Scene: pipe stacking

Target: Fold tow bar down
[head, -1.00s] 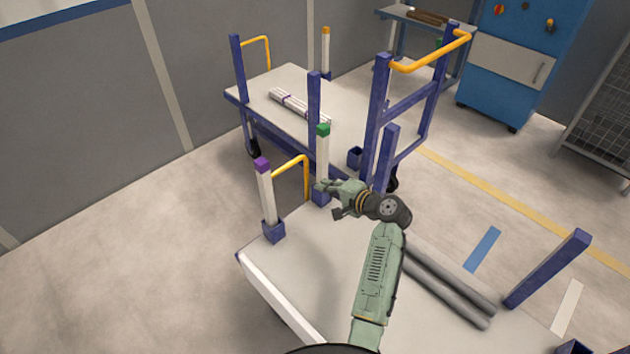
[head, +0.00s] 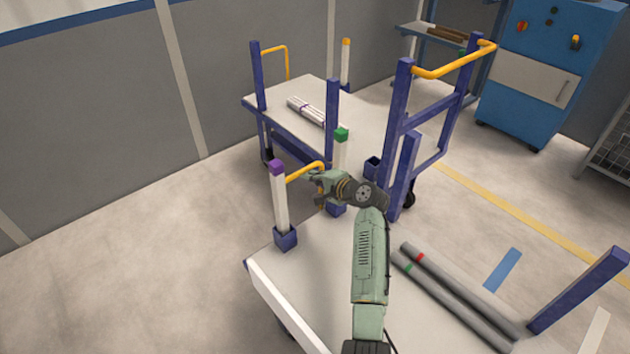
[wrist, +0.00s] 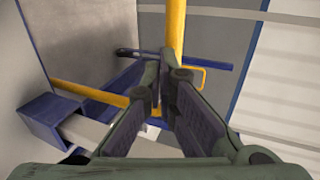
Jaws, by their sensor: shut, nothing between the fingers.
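The yellow bar (head: 303,172), which looks like the tow bar, stands raised as a bent hoop at the far end of the near cart (head: 270,290), beside the post with the purple cap (head: 277,167). My gripper (head: 320,188) is at the bar's right leg and hides part of it. In the wrist view my gripper (wrist: 160,62) has its fingertips close together, shut and empty. A vertical yellow bar (wrist: 176,25) rises just behind the fingertips there, and another yellow length (wrist: 90,92) runs off to the left. I cannot tell whether the fingers touch it.
Two grey pipes (head: 460,290) lie on the near cart. A second cart (head: 310,90) with white pipes (head: 315,111) and a blue frame (head: 401,110) stand behind. Open floor lies left.

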